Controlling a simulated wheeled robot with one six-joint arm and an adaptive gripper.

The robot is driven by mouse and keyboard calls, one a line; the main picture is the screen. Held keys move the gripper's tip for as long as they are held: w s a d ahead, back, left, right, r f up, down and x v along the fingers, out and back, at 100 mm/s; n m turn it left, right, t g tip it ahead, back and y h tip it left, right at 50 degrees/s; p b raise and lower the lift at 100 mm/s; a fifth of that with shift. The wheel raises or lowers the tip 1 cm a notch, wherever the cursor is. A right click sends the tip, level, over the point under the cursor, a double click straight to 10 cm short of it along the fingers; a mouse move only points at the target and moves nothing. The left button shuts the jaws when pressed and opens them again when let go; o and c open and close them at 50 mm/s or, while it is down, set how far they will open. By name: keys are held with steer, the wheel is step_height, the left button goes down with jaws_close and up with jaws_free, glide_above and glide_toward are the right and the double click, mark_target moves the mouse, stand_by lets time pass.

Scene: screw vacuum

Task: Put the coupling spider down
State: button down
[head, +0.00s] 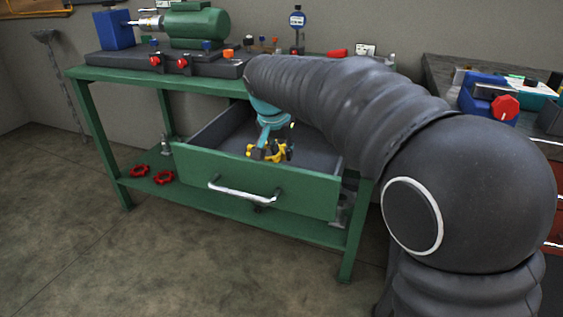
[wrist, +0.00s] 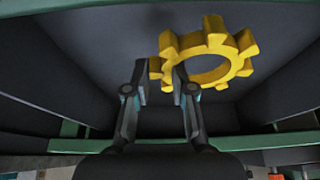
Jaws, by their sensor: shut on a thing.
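The yellow, gear-shaped coupling spider (wrist: 236,62) is in my gripper (wrist: 167,80). In the wrist view its left rim sits between the fingertips, and its open ring extends up and to the right. In the head view the spider (head: 277,152) shows as a small yellow piece at my gripper (head: 263,150), over the open drawer. The drawer (head: 262,186) has a green front and a dark grey inside. I cannot tell whether the spider touches the drawer floor. My arm hides the drawer's back right part.
The drawer is pulled out from a green workbench (head: 95,76) carrying a green motor (head: 197,24) and small parts. A chrome handle (head: 243,194) crosses the drawer front. Red handwheels (head: 163,177) lie on the lower shelf. The drawer's left part (head: 222,133) looks empty.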

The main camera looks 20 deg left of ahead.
mark_target(282, 162)
steer(key=shift+f, duration=1.8)
steer(key=shift+f, duration=0.1)
steer(key=c, duration=1)
jaws_free()
